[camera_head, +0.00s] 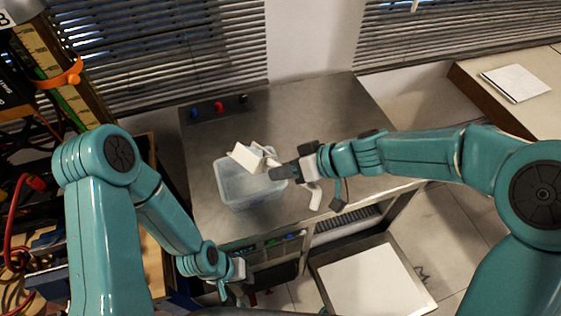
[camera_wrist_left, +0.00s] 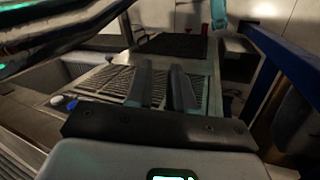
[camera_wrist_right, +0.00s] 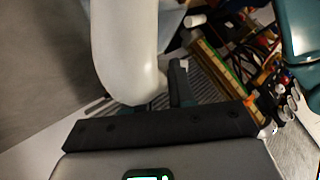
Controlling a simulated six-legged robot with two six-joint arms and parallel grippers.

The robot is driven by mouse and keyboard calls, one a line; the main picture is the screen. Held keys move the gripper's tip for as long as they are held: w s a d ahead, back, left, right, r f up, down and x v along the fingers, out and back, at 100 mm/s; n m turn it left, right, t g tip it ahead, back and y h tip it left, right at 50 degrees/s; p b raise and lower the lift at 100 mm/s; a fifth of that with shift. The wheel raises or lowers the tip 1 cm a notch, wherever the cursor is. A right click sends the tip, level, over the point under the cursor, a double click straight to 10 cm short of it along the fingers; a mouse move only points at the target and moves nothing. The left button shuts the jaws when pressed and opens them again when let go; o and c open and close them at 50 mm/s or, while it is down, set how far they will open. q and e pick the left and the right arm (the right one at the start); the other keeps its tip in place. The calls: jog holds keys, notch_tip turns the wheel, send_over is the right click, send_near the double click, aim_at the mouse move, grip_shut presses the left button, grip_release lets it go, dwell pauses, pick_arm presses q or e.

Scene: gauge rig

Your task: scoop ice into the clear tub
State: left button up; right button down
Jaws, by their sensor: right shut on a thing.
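The clear tub (camera_head: 255,200) stands on the steel bench, open side up. Whether ice lies in it I cannot tell. My right gripper (camera_head: 283,173) is shut on the white scoop (camera_head: 246,157) over the tub's right side. The scoop's head is tilted above the tub's far part, and what it carries is not clear. In the right wrist view the scoop's thick white part (camera_wrist_right: 125,50) fills the jaws and hides one finger. My left gripper (camera_head: 238,272) is low in front of the bench, apart from the tub. Its fingers stand apart and empty in the left wrist view (camera_wrist_left: 162,88).
The steel bench (camera_head: 340,110) is clear to the right of the tub. Small blue, red and black objects (camera_head: 220,106) sit at its back left. A shelf with cables (camera_head: 30,190) crowds the left. A white-topped box (camera_head: 370,280) stands low at the front right.

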jog(key=f+m+g+y+b, duration=0.1)
jog(key=b, duration=0.1)
jog(key=f+m+g+y+b, duration=0.1)
jog(key=y+b, duration=0.1)
jog(key=b, duration=0.1)
jog(key=w+m+g+y+b, duration=0.1)
jog(key=m+y+b, duration=0.1)
jog(key=b, duration=0.1)
jog(key=shift+d+f+g, duration=0.15)
jog(key=shift+f+g, duration=0.15)
jog(key=shift+f, duration=0.1)
jog(key=shift+s+r, duration=0.1)
jog(key=shift+s, duration=0.05)
dwell(0.3)
